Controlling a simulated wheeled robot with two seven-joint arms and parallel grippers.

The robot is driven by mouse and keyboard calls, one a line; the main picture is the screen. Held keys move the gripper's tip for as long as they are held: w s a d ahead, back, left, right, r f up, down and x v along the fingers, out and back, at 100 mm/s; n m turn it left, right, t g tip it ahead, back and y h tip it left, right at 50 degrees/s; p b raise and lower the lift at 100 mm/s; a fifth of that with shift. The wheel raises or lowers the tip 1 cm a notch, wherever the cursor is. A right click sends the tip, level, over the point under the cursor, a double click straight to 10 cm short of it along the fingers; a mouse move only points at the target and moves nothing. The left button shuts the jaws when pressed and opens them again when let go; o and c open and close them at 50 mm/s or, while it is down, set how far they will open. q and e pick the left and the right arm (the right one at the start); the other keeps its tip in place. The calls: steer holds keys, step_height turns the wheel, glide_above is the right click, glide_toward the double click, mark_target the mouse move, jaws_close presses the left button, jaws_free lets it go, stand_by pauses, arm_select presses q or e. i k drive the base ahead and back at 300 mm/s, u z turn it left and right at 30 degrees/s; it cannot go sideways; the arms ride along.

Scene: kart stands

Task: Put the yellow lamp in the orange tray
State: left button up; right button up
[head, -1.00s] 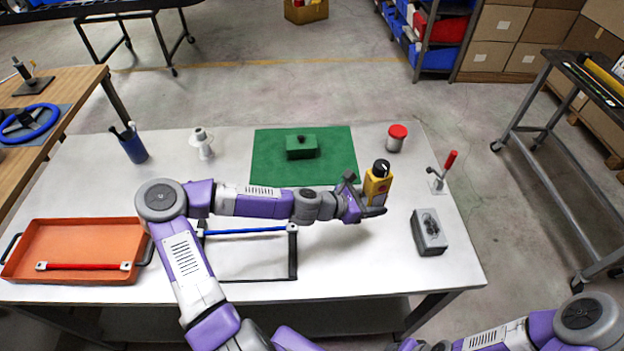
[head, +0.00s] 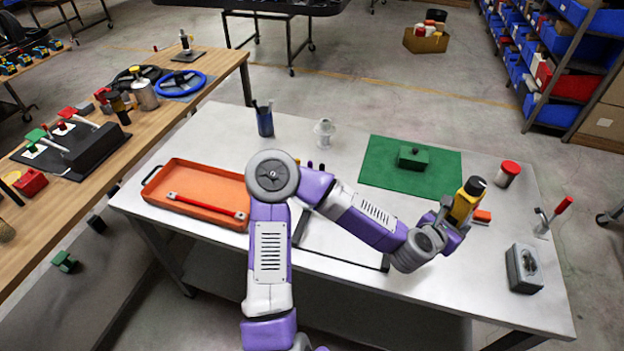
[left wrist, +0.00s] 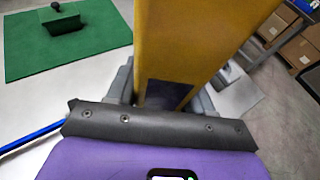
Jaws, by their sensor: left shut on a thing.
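The yellow lamp (head: 466,203), a yellow block with a black top, is between the fingers of my left gripper (head: 453,215) at the right side of the table. My left gripper is shut on it and holds it near upright, slightly tilted. In the left wrist view the lamp's yellow body (left wrist: 205,45) fills the middle, between the grey fingers. The orange tray (head: 205,182) lies on the table's left part, well away from the lamp. A red bar (head: 206,205) with white ends lies in it. My left arm hides the tray's right end. My right gripper is out of view.
A green mat (head: 385,165) with a green block (head: 413,158) lies behind my arm. A red-topped can (head: 507,174), a grey box (head: 524,268) and a red-handled lever (head: 555,216) stand at the right. A blue cup (head: 265,122) and white stand (head: 324,133) are at the back.

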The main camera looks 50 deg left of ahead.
mark_target(213, 186)
steer(key=z, duration=0.85)
steer(key=k, duration=1.6)
steer(key=u, duration=2.05)
steer(key=i, duration=1)
steer(key=u, duration=0.05)
